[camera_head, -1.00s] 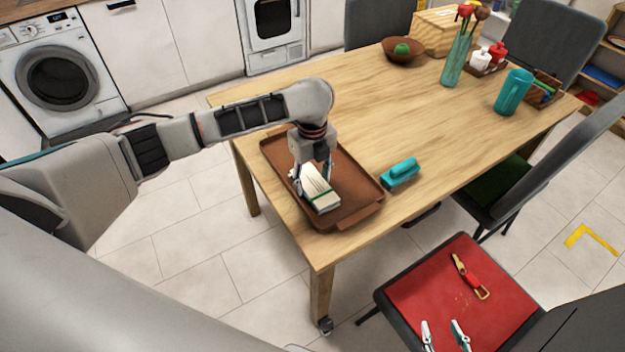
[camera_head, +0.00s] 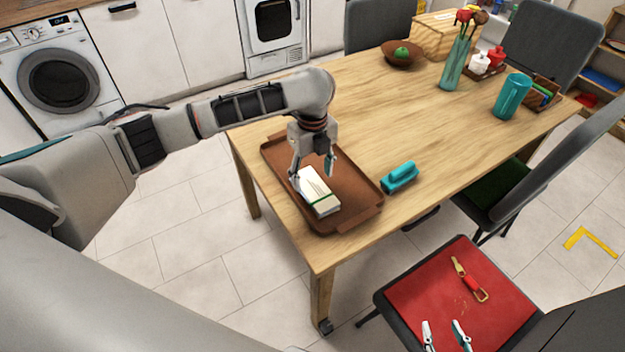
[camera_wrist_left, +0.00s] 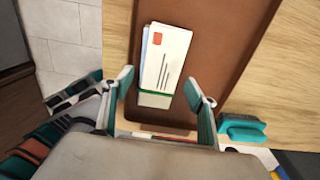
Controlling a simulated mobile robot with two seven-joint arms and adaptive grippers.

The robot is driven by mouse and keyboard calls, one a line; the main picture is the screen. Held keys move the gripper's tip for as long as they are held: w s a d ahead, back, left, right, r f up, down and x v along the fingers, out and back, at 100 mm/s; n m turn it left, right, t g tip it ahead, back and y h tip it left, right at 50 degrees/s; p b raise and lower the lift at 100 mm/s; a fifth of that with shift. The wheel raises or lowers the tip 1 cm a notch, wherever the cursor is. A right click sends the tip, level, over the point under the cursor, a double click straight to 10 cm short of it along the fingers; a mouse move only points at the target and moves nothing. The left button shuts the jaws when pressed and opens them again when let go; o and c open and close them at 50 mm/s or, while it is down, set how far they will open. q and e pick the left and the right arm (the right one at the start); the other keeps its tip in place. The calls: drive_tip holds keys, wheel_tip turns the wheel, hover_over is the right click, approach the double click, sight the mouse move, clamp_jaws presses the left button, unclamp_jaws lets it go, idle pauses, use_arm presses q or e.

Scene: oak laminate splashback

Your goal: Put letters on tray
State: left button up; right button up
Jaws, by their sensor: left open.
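A bundle of white letters (camera_head: 318,193) with a green band lies on the brown tray (camera_head: 352,180), near its left side. In the left wrist view the letters (camera_wrist_left: 165,58) show a red stamp and address lines, resting on the tray (camera_wrist_left: 215,50). My left gripper (camera_head: 313,178) is open just above the letters. In the left wrist view its fingers (camera_wrist_left: 163,90) are spread wide to either side of the bundle's near end, with nothing held. My right gripper (camera_head: 447,335) shows at the bottom edge, over the red chair seat, with its two fingertips apart.
A teal brush-like object (camera_head: 400,177) lies on the wooden table (camera_head: 400,120) right of the tray. A teal pitcher (camera_head: 512,97), a vase (camera_head: 456,62) and a bowl (camera_head: 403,54) stand farther back.

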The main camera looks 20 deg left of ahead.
sight(312, 187)
use_arm(q)
wheel_tip(312, 187, up, 9)
drive_tip(key=p, duration=0.1)
drive_tip(key=shift+f+p, duration=0.15)
drive_tip(key=shift+p, duration=0.15)
idle(0.4)
